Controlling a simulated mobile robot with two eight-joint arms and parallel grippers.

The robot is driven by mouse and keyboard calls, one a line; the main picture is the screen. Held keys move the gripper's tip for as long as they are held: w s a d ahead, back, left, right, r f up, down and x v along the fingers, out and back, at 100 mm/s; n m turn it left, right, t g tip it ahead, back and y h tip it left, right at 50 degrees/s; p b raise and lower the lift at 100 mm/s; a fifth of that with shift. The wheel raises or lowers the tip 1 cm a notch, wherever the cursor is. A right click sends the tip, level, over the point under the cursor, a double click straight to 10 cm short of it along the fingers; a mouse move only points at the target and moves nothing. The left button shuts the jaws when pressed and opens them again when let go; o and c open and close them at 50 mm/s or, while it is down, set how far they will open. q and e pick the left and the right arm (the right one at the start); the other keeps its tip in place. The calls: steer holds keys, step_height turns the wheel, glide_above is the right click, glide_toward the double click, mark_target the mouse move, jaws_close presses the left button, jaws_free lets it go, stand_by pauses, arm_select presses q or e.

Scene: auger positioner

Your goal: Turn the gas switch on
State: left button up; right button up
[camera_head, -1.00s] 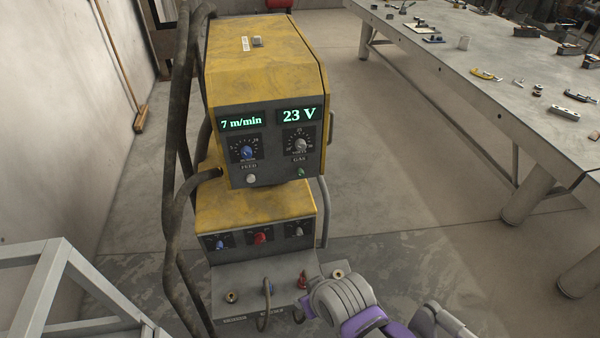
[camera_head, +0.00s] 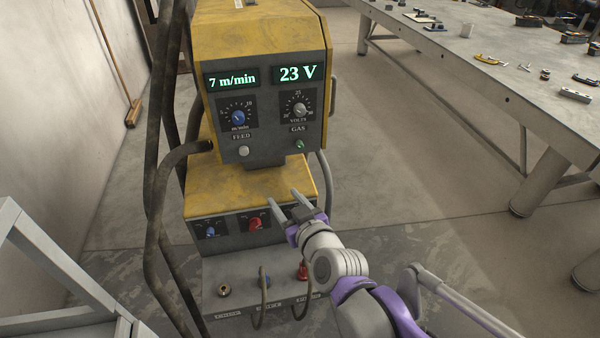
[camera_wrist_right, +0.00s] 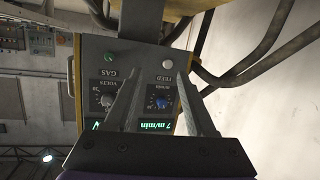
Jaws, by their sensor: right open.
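The gas switch (camera_head: 300,145) is a small green-tipped control under the GAS label on the front panel of the yellow and grey welding machine (camera_head: 262,38). In the right wrist view the gas switch (camera_wrist_right: 109,57) shows upside down, left of the fingers. My right gripper (camera_head: 284,198) is open and empty. It is below the panel, in front of the lower yellow housing, apart from the switch. In its wrist view the right gripper (camera_wrist_right: 160,74) points toward the panel. My left gripper is not in view.
A white feed button (camera_head: 243,151) sits left of the gas switch. Above are the blue feed knob (camera_head: 238,118) and volts knob (camera_head: 300,109). Thick hoses (camera_head: 163,150) run down the left. A workbench (camera_head: 480,50) with tools stands right; the floor between is clear.

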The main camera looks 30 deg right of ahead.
mark_target(300, 147)
arm_select(q)
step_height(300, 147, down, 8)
steer(key=b, duration=0.5)
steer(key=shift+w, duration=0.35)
arm_select(e)
steer(key=w+d+h, duration=0.1)
steer(key=w+d, duration=0.2)
steer(key=w, duration=0.1)
steer(key=w+d+m+t+h, duration=0.1)
steer(key=w+d+h, duration=0.1)
steer(key=w+d, duration=0.2)
steer(key=w+d+m+t+h, duration=0.1)
steer(key=w+d+h, duration=0.1)
steer(key=w+d, duration=0.2)
steer(key=shift+x, duration=0.85)
steer(key=shift+f, duration=0.2)
steer(key=shift+c, duration=0.2)
jaws_close()
